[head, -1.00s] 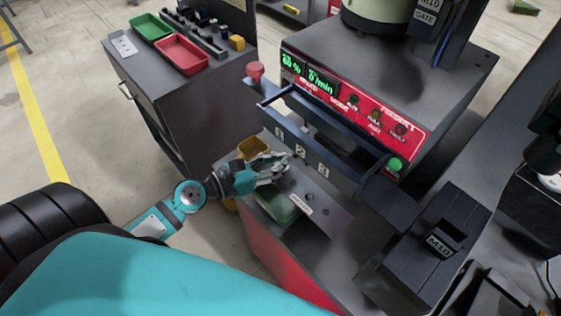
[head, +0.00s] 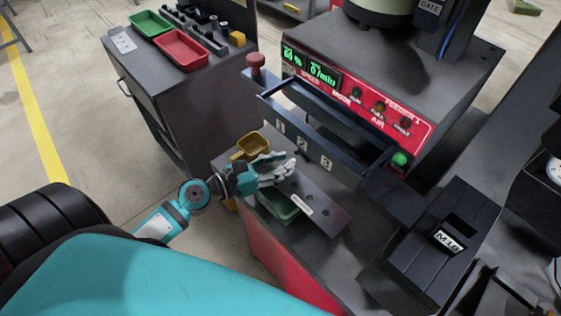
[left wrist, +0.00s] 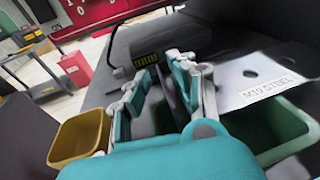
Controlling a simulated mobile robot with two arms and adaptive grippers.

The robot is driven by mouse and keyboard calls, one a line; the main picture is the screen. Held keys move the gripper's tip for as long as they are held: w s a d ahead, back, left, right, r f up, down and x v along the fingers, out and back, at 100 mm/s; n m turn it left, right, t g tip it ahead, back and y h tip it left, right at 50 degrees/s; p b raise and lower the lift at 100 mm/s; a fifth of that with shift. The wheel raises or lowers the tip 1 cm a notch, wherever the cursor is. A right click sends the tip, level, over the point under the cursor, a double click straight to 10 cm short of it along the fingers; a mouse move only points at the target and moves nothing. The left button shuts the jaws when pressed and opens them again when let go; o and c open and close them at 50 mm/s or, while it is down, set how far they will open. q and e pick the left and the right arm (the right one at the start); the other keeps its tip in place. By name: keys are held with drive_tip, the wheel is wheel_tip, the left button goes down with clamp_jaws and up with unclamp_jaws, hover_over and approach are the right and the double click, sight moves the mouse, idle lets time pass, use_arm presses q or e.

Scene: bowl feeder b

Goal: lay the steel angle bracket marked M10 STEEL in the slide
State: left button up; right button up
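The steel angle bracket (head: 318,209) is a grey plate with holes and a white label. It lies on the bench over a green tray (head: 279,206). In the left wrist view the bracket (left wrist: 240,76) is at the right, its label reading M10 STEEL. My left gripper (head: 285,168) is at the bracket's upper left end. In the left wrist view its fingers (left wrist: 165,85) stand apart with a dark upright edge between them; a gap shows on the left. A dark blue numbered frame, apparently the slide (head: 304,146), is just behind. My right gripper is out of view.
A yellow tray (head: 252,146) sits close to the left gripper. The feeder's red control panel (head: 360,95) rises behind the numbered frame. A dark box marked M10 (head: 430,245) stands at right. A side cabinet (head: 190,100) carries green and red trays.

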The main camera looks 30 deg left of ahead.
use_arm(q)
drive_tip(key=shift+r, duration=0.25)
drive_tip(key=b+v, duration=0.3)
drive_tip(key=v, duration=0.9)
drive_tip(key=shift+f+b, duration=0.2)
drive_tip(key=shift+b, duration=0.2)
